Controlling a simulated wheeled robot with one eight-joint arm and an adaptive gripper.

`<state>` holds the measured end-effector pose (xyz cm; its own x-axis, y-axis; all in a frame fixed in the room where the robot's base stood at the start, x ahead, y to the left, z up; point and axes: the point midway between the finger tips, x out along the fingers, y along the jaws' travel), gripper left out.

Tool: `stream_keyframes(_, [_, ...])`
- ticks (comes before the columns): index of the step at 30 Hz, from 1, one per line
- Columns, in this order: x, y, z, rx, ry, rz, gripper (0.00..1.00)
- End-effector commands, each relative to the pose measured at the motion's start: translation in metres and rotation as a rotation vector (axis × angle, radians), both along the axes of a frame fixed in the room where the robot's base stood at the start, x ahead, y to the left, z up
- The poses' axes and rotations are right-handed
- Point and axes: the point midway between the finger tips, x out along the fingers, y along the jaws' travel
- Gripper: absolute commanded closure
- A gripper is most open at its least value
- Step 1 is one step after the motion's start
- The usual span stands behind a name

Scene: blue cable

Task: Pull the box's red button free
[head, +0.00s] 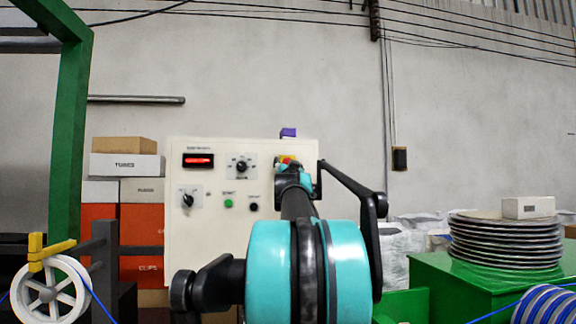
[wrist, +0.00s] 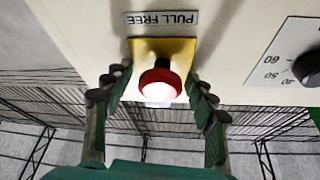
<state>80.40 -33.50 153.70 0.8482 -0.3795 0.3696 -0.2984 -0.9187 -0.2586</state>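The red button (wrist: 160,84) sits on a yellow square plate (wrist: 178,52) on the box's face, under a label reading PULL FREE upside down in the wrist view. My gripper (wrist: 157,92) is open, with one green finger on each side of the button and visible gaps between fingers and button. The button's end looks bright white. In the head view the cream control box (head: 225,250) stands in the middle. My gripper (head: 290,170) is at its upper right and hides most of the button; a little yellow and red shows above it.
The box also bears a red display (head: 198,160), dark knobs (head: 241,167) and a green button (head: 228,203). In the wrist view a dial (wrist: 308,68) is at the right. A green table (head: 450,290) with stacked discs (head: 507,240) stands right; a cable spool (head: 48,292) is left.

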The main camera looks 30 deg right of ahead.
Motion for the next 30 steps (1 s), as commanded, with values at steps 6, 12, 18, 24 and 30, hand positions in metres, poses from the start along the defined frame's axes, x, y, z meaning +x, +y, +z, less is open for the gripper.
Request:
stream_keyframes(6, [0.000, 0.000, 0.000, 0.000, 0.000, 0.000, 0.73])
stream_keyframes(12, [0.000, 0.000, 0.000, 0.000, 0.000, 0.000, 0.98])
stream_keyframes(18, [0.000, 0.000, 0.000, 0.000, 0.000, 0.000, 1.00])
stream_keyframes(24, [-0.012, 0.004, 0.000, -0.001, 0.000, 0.000, 1.00])
stream_keyframes(30, [-0.013, 0.004, -0.001, 0.000, 0.001, -0.001, 1.00])
